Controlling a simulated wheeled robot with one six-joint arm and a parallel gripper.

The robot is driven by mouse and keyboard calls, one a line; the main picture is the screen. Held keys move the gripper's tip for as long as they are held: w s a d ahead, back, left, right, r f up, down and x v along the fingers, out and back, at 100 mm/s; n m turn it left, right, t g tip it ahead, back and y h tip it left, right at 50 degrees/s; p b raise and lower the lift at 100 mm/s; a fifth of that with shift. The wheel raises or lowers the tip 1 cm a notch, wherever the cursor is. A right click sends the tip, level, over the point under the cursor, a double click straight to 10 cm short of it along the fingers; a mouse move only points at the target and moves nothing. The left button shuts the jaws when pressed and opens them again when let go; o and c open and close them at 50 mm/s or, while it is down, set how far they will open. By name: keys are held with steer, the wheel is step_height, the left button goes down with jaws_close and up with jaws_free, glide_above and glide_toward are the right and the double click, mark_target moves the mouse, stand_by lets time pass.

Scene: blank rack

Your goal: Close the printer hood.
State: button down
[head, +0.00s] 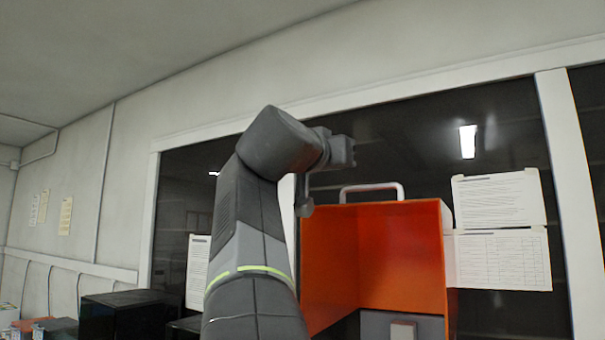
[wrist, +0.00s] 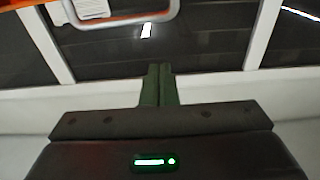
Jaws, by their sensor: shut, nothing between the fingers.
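The orange printer hood (head: 402,255) stands raised in the head view, its open inside facing me. A pale handle (head: 371,187) arches over its top edge. In the wrist view the handle (wrist: 118,22) crosses the top left, with a strip of the orange hood (wrist: 20,4) in the corner. My gripper (wrist: 158,70) is shut and empty, its two fingers together below the handle in that picture and apart from it. In the head view my arm's end is at the hood's upper left; the fingertips are not clear there.
Below the hood is a grey printer part with a light block (head: 403,331). Paper sheets (head: 500,230) hang on the dark window to the right. A black box (head: 122,315) stands at the lower left. The space above the hood looks clear.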

steer(key=p+x, duration=0.3)
steer(key=x, duration=0.4)
steer(key=shift+w+d+r, duration=0.1)
steer(key=shift+w+r, duration=0.05)
steer(key=shift+w, duration=0.1)
steer(key=f, duration=0.1)
steer(key=s+f, duration=0.1)
steer(key=shift+a+f+b, duration=0.3)
steer(key=shift+a+b, duration=0.05)
steer(key=shift+b, duration=0.05)
steer(key=shift+s+a+f, duration=0.15)
steer(key=shift+s+f, duration=0.05)
steer(key=shift+s, duration=0.1)
steer(key=shift+w+f, duration=0.1)
steer(key=shift+f, duration=0.25)
steer(key=shift+f, duration=0.1)
